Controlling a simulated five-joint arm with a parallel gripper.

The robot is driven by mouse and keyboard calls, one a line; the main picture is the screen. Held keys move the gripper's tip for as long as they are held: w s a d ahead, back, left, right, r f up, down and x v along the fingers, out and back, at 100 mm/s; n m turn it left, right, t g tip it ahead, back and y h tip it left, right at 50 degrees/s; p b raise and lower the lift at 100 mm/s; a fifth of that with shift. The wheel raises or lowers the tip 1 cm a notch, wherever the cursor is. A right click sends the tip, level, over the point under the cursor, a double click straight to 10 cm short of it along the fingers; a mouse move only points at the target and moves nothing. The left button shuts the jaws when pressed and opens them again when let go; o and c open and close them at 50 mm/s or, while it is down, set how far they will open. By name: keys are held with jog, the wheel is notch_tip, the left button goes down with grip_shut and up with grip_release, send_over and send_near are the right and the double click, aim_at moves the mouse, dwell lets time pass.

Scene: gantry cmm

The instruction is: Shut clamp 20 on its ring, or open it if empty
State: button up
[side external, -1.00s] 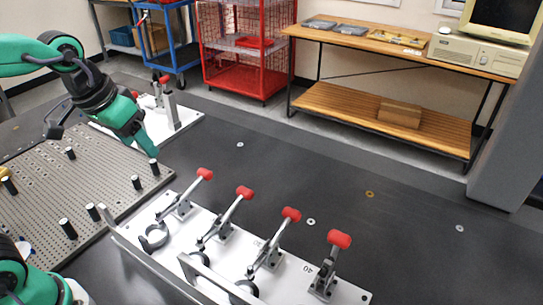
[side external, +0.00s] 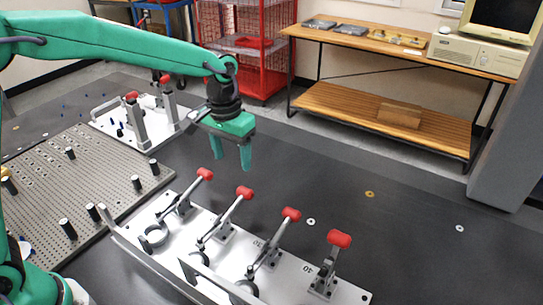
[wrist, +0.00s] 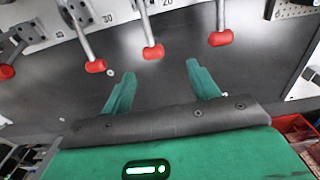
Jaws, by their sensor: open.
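Clamp 20 (side external: 222,232) is second from the left in a row of toggle clamps on a white plate in the side view. Its red handle (side external: 244,192) slants up to the right; it also shows in the wrist view (wrist: 153,52), with the 20 label beside its lever. A dark ring (side external: 198,260) near clamp 20 is mostly hidden behind a grey rail, so I cannot tell whether the clamp presses on it. My gripper (side external: 232,162) is open and empty, pointing down above the handles. In the wrist view, clamp 20's handle appears just beyond the gap between my fingertips (wrist: 158,75).
Neighbouring red handles (side external: 205,174) and (side external: 291,214) stand close on both sides. The grey rail (side external: 150,265) runs along the plate's front. A pegged board (side external: 90,185) lies at left, and another white fixture (side external: 160,125) stands behind.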

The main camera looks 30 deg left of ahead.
aim_at(245, 189)
jog(key=shift+w+d+f, duration=0.4)
jog(key=shift+d+f, duration=0.05)
jog(key=shift+f, duration=0.2)
jog(key=shift+w+d+f, duration=0.35)
jog(key=shift+d+f, duration=0.1)
jog(key=shift+f, duration=0.15)
jog(key=shift+f, duration=0.15)
jog(key=shift+f, duration=3.75)
grip_shut()
